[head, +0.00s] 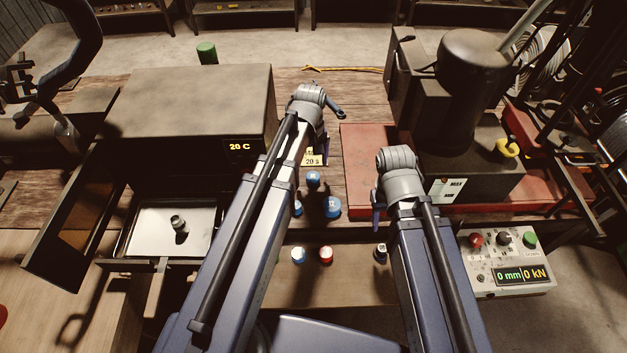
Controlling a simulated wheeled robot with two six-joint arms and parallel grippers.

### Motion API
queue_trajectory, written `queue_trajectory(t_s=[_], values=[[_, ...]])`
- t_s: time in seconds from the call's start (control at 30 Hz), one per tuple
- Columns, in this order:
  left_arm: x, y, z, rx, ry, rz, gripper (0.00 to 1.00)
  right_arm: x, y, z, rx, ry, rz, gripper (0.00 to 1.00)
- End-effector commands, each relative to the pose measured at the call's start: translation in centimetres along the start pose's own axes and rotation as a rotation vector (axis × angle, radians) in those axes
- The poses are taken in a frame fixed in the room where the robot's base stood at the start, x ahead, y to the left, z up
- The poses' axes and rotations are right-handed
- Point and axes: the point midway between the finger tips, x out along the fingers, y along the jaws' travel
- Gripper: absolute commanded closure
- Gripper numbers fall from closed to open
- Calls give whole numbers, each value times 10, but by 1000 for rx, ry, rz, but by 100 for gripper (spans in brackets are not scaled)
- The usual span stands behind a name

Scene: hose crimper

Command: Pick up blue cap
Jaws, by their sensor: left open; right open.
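Several blue pieces that look like caps stand in the middle. A larger blue cap (332,207) has a number on top. A blue cap (313,178) is behind it, and another blue cap (296,208) is partly hidden by my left arm. Neither visibly touches a cap.
An oven (190,100) reading 20 C has its door open at left, with a metal fitting (178,223) on its tray (145,235). A control box (505,262) and a dark cap (380,252) are nearer.

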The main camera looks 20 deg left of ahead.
Motion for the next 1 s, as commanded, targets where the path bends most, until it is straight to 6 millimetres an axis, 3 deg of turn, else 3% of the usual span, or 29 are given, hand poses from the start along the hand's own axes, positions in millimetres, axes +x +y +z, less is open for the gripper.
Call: queue_trajectory(t_s=[0.27,0.7,1.0], values=[[8,1,0,1,0,0,10,8,-1,0,-1,0,0,50],[55,6,2,0,0,0,10,54,-5,-3,2,0,0,50],[54,6,2,0,0,0,12,54,-5,-3,2,0,0,50]])
